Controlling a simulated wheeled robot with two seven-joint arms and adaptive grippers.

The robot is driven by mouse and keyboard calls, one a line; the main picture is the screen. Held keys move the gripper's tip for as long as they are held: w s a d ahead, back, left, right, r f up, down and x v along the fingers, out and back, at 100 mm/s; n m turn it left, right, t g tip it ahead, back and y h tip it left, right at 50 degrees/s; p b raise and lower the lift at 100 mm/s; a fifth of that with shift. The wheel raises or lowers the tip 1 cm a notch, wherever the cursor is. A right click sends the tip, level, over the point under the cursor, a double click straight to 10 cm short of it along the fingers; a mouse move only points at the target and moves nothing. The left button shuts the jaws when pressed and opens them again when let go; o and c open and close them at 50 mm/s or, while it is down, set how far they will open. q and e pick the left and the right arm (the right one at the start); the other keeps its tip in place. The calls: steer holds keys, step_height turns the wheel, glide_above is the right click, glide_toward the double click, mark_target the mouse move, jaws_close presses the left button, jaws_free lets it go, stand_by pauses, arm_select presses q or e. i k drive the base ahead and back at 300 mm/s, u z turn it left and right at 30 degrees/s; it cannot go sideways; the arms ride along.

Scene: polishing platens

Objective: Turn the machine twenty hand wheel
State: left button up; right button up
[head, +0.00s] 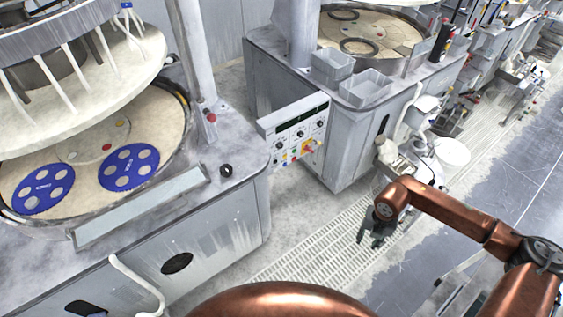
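Two grey polishing machines stand in the head view: a near one (225,215) at the left and a farther one (335,150) at the upper middle. I cannot read a machine number on either. A small black round knob (226,170) sits on the near machine's top corner; I cannot tell whether it is the hand wheel. No other hand wheel is clear. My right gripper (370,241) hangs over the floor grating, right of both machines' facing sides, its dark fingers apart and empty. It touches no machine. My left gripper is out of view.
A control panel (299,134) with coloured buttons juts between the machines. Two grey bins (365,90) sit on the farther machine. A white round stool or lid (452,152) is beyond my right arm.

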mark_target(226, 170)
steer(key=z, duration=0.15)
steer(key=i, duration=1.35)
steer(key=u, duration=2.5)
